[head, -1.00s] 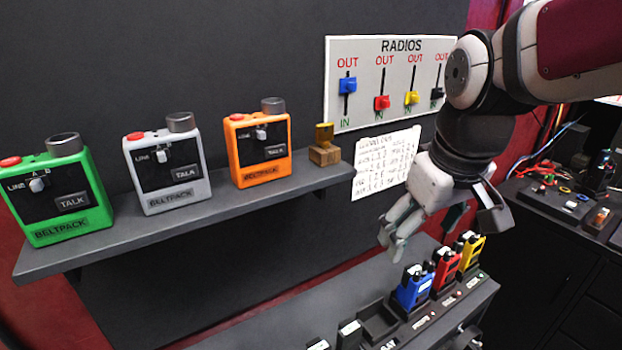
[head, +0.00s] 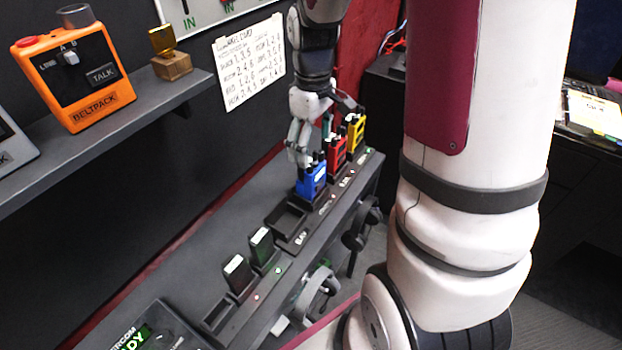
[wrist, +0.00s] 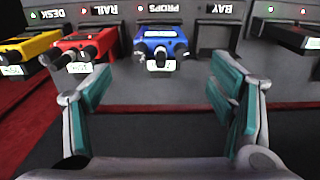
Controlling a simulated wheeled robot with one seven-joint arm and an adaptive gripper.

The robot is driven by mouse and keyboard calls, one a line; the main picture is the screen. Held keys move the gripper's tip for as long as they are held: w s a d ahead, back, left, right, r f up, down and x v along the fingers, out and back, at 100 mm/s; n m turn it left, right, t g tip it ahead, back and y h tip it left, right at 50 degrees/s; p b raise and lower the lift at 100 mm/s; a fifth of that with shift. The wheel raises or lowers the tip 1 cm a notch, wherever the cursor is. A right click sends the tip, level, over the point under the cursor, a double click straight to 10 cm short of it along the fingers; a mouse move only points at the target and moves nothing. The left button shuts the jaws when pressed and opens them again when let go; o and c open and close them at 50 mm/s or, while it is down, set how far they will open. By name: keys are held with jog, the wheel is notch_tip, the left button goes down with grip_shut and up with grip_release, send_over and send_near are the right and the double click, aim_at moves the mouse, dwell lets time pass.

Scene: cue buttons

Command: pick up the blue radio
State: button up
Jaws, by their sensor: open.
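The blue radio (head: 311,181) stands in the charger row on the lower counter, beside the red radio (head: 337,152). In the wrist view, the blue radio (wrist: 160,42) sits in the slot labelled PROPS, near the middle at the top. My gripper (head: 303,155) is just above and behind the blue radio in the head view and partly overlaps it. In the wrist view, my gripper (wrist: 160,88) is open and empty, its teal-padded fingers wide apart, with the blue radio ahead of the gap between them. Contact is not visible.
The yellow radio (head: 356,133) stands beyond the red one. The slot labelled BAY (wrist: 219,38) is empty, on the blue radio's other side. Dark battery packs (head: 262,247) stand farther along the counter. An orange beltpack (head: 75,75) sits on the shelf above.

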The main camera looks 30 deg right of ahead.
aim_at(314, 165)
jog(key=shift+s+f+p, duration=0.15)
jog(key=shift+f+p, duration=0.05)
jog(key=shift+f, duration=1.8)
jog(key=shift+s+f+p, duration=0.1)
jog(key=shift+f+p, duration=0.05)
jog(key=shift+f, duration=1.8)
jog(key=shift+c, duration=0.3)
jog(key=c, duration=1.3)
